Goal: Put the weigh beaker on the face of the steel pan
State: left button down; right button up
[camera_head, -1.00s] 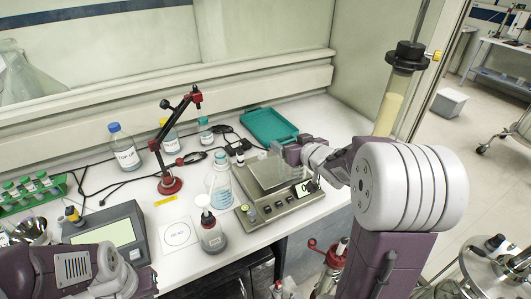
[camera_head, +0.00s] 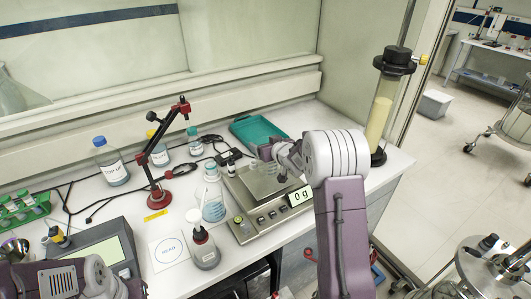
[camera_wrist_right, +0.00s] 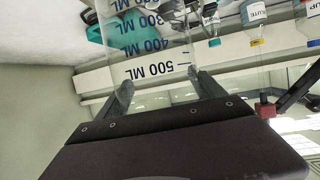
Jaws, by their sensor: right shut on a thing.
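The weigh beaker (camera_wrist_right: 155,50) is clear with blue volume marks up to 500 ML. In the right wrist view it sits between the two fingers of my right gripper (camera_wrist_right: 165,92), which is shut on it. In the head view my right gripper (camera_head: 268,153) is above the back of the steel pan (camera_head: 266,184); the beaker is hard to make out there. I cannot tell whether the beaker touches the pan. The pan lies on a balance (camera_head: 243,213) whose display (camera_head: 298,196) reads 0 g. My left arm shows at bottom left, but its gripper does not.
A flask (camera_head: 213,207) and a white-capped bottle (camera_head: 203,250) stand close left of the balance. A teal tray (camera_head: 255,131) lies behind it. A red-based stand (camera_head: 158,199) and a tall yellow-filled cylinder (camera_head: 379,118) stand further out.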

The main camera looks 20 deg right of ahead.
jog(key=f, duration=0.4)
jog(key=shift+w+f, duration=0.1)
jog(key=shift+w, duration=0.1)
jog(key=shift+w+f, duration=0.15)
jog(key=shift+s, duration=0.3)
jog(key=o, duration=2)
jog(key=shift+f, duration=0.1)
